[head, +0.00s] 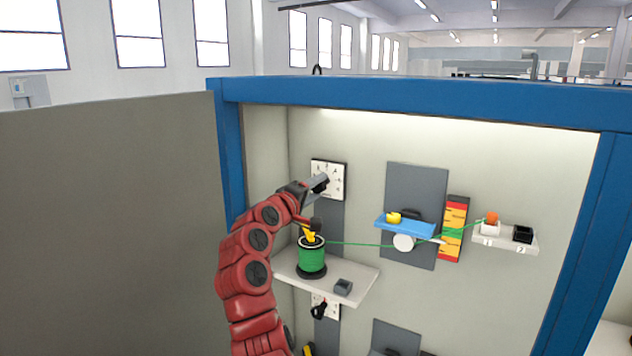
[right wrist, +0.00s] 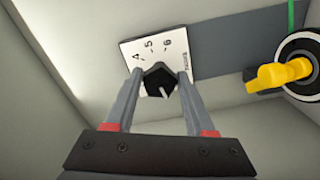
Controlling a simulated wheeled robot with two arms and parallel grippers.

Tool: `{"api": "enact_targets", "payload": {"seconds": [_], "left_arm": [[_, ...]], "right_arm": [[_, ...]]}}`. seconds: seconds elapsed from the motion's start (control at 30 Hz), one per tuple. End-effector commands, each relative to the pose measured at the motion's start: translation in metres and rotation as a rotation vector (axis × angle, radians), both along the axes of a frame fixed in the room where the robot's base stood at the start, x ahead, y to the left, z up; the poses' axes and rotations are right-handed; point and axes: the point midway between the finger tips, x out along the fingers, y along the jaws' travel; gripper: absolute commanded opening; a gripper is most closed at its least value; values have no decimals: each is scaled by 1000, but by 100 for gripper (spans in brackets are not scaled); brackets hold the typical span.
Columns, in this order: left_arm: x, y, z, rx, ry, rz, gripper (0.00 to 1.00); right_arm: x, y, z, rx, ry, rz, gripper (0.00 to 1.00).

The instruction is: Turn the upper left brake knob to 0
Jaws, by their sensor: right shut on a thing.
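The upper left brake knob (right wrist: 158,78) is black and sits on a white dial plate (right wrist: 178,46) with the numbers 4, 5 and 6 readable. The dial plate (head: 335,171) also shows on the cabinet's back wall in the head view, left of centre. My right gripper (head: 318,184) is at the dial, shut on the knob, with one finger on each side in the right wrist view. A short white mark on the knob points toward the gripper's palm, away from the visible numbers. The rest of the scale is hidden. My left gripper is not in view.
Below the dial, a green cable spool (head: 312,257) with a yellow handle stands on a white shelf (head: 360,277). A green cable runs right past a blue bracket (head: 405,227). A lower black knob (head: 319,309) sits under the shelf. A blue frame (head: 400,99) borders the cabinet.

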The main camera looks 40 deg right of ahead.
Motion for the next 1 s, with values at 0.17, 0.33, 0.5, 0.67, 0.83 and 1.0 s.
{"api": "enact_targets", "payload": {"seconds": [0.17, 0.33, 0.5, 0.67, 0.83, 1.0], "left_arm": [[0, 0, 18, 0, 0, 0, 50], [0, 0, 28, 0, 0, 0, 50], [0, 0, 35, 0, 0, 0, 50], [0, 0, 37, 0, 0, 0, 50], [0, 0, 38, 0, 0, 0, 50], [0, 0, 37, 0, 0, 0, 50]], "right_arm": [[1, 1, 5, -43, 132, 4, 0], [1, 1, 5, -71, 229, 4, 0], [1, 1, 4, -90, 295, 4, 0], [1, 1, 3, -99, 327, 4, 0], [1, 1, 2, -102, 340, 3, 0], [1, 1, 2, -102, 340, 3, 0]]}}
